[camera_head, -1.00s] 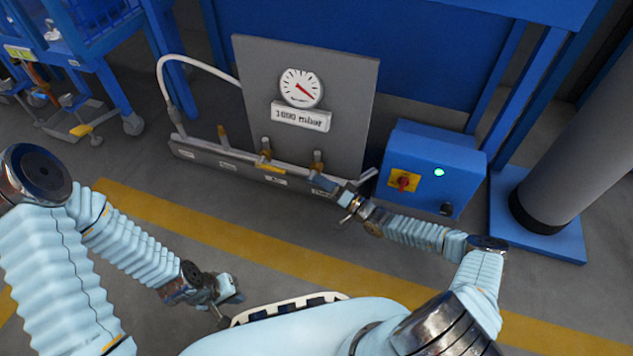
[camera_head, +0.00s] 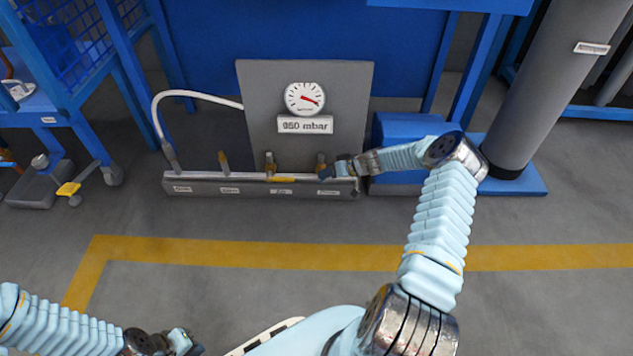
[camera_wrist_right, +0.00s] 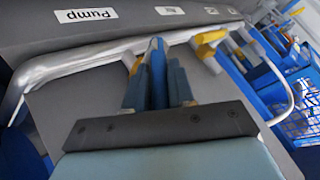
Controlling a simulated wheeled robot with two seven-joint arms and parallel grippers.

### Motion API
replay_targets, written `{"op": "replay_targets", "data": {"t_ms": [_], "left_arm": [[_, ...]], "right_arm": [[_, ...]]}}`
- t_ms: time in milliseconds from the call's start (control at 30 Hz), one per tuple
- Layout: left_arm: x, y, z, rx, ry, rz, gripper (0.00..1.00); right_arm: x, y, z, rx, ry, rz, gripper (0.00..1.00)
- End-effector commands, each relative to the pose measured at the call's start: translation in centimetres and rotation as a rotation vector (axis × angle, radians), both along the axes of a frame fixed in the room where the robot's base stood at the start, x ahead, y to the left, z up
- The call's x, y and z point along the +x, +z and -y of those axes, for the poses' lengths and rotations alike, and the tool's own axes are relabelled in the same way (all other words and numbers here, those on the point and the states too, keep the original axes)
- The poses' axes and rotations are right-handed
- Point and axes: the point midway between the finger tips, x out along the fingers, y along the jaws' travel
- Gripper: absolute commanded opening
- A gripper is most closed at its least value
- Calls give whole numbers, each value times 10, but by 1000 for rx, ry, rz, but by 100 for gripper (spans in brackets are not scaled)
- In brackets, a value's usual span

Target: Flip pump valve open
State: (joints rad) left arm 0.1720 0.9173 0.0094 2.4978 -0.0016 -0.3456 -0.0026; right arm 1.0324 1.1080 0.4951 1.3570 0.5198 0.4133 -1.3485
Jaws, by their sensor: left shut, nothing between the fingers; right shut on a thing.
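The pump valve (camera_head: 320,159) is the rightmost valve on the grey manifold rail (camera_head: 215,191), at the right end of the row. My right gripper (camera_head: 327,173) is at this valve, shut on its handle. In the right wrist view, the blue fingers of my right gripper (camera_wrist_right: 158,75) are together below the "Pump" label (camera_wrist_right: 86,15). A bit of yellow (camera_wrist_right: 135,66) shows beside them; the fingers hide most of the handle. My left gripper (camera_head: 185,343) is shut and empty at the lower left, far from the rail.
A round gauge (camera_head: 305,98) above a "950 mbar" display (camera_head: 305,125) is on the grey panel. Two other valves stand along the rail, with a white hose (camera_head: 155,115) at its left end. A blue box (camera_head: 395,130) is partly behind my right arm. A grey column (camera_head: 545,80) stands right.

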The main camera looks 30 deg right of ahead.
Motion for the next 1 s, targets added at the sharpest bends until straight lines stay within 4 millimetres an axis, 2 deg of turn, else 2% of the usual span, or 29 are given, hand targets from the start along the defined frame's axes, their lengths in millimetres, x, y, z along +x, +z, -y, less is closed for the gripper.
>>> {"op": "replay_targets", "data": {"t_ms": [133, 500, 1000], "left_arm": [[0, 6, 0, 0, -1, 1, 0], [1, 21, -2, 5, 3, 4, 0], [1, 29, -3, 7, 5, 6, 0]], "right_arm": [[5, 8, -2, -119, 5, -74, 0], [12, 11, -15, -365, 7, -240, 0], [15, 8, -19, -500, 1, -337, 0]]}}
